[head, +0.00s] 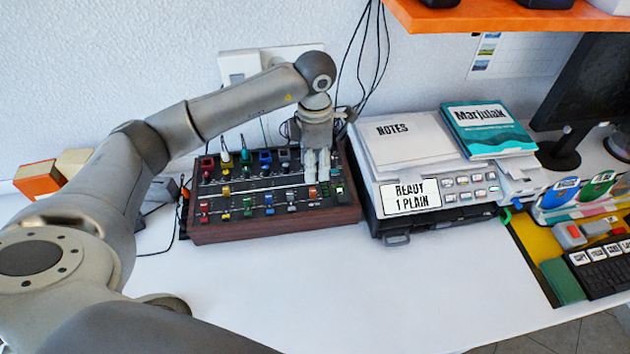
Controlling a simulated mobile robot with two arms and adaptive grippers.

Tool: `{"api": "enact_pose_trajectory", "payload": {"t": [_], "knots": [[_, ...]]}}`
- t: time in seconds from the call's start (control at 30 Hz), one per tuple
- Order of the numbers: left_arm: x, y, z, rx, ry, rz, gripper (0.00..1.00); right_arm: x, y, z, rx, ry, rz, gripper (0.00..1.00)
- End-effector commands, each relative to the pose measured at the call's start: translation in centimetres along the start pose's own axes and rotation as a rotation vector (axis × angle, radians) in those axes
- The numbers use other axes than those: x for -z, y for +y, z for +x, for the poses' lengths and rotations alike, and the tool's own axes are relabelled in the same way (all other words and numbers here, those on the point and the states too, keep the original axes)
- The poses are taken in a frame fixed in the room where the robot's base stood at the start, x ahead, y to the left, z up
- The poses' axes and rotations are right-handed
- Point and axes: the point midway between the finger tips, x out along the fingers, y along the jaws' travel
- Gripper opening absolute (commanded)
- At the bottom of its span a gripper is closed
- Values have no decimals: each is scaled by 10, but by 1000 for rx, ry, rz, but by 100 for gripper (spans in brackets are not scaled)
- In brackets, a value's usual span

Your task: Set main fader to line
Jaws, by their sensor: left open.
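The mixer (275,226) is a dark panel in a reddish-brown case on the white desk, with coloured knobs along the back and rows of coloured fader caps in front. My left gripper (317,168) points down over the right end of its panel. Its pale fingers are open and seem empty, close above or at the panel; I cannot tell whether they touch it. The gripper and fingers hide part of the panel there. I cannot make out the main fader or its line. My right gripper is not in view.
Right of the mixer stands a printer (455,190) bearing a notes sheet (405,142) and a teal book (490,130). Black cables (372,65) hang behind my gripper. An orange shelf (480,16) overhangs the back right. The front of the desk (350,290) is clear.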

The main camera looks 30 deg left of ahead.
Motion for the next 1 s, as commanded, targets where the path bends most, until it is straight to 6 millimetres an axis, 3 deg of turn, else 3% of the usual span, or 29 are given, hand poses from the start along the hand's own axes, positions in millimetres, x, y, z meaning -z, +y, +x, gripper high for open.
{"api": "enact_pose_trajectory", "payload": {"t": [0.3,0.5,0.87,1.0], "knots": [[1,-1,60,4,3,-2,41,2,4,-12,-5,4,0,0],[0,-1,84,2,1,-1,41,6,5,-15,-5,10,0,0],[0,0,90,0,0,-1,41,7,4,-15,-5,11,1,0],[0,0,90,0,0,-1,26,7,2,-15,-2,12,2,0]]}}
